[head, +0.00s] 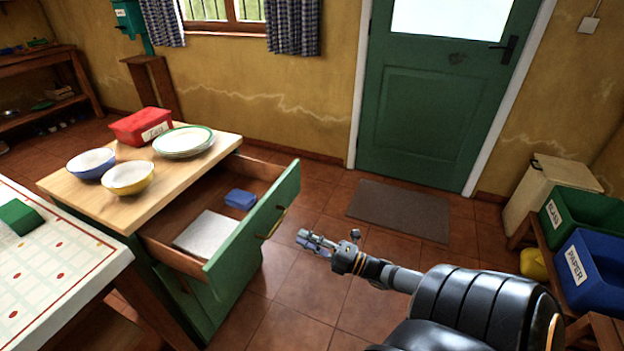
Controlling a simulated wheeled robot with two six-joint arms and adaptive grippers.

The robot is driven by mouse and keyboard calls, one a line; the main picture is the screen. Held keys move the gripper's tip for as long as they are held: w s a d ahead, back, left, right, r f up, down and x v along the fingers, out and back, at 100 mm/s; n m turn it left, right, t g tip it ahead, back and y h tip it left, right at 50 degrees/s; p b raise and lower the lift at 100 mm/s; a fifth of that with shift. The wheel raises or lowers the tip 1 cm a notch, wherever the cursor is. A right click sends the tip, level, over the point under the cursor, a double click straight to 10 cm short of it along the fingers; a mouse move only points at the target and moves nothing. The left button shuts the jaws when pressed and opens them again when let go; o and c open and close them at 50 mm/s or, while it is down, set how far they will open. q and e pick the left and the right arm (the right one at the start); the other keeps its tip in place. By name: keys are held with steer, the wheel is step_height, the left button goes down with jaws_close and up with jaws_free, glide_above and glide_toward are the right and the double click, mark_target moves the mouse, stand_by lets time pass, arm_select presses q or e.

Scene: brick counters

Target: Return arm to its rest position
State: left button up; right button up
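My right arm comes in from the lower right. Its gripper (312,243) points left and hangs in the air just right of the open drawer's green front, apart from the brass handle (271,223) as far as I can tell. The fingers are small in the picture, and I cannot tell whether they are open or shut. The green drawer (250,226) stands pulled out of the wooden-topped cabinet (108,205). It holds a blue box (240,199) and a pale flat item (206,235). My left gripper is not in view.
On the cabinet stand a red box (142,126), stacked plates (184,142), a blue bowl (91,164) and a yellow bowl (129,178). A table (70,262) is at the lower left. Blue (598,285) and green (590,222) bins stand right. Tiled floor around the mat (400,211) is clear.

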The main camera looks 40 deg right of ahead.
steer(key=shift+v, duration=1)
steer(key=shift+f, duration=0.1)
steer(key=s+d+f+m+g+h, duration=0.1)
steer(key=s+f+m+g+h, duration=0.25)
steer(key=f+m, duration=0.65)
steer(key=s+d+f+m+g+h, duration=0.25)
steer(key=f+g+h, duration=0.2)
steer(key=f, duration=1.05)
steer(key=s+a+f+m+g+h, duration=0.1)
steer(key=s+a+f+m+g, duration=0.15)
steer(key=f, duration=0.25)
steer(key=s+a+f+m+g, duration=0.1)
steer(key=s+a+f+m, duration=0.1)
steer(key=s+f+m, duration=0.15)
steer(key=s+a+f+m+g+p, duration=0.2)
steer(key=s+a+f+m+g, duration=0.3)
steer(key=s+a, duration=0.5)
arm_select(q)
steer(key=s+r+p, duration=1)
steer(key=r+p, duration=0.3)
steer(key=p, duration=0.4)
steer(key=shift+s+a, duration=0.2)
arm_select(e)
steer(key=s+d+r+n, duration=0.1)
steer(key=s+r, duration=0.9)
steer(key=shift+r+g, duration=0.2)
steer(key=shift+g, duration=0.15)
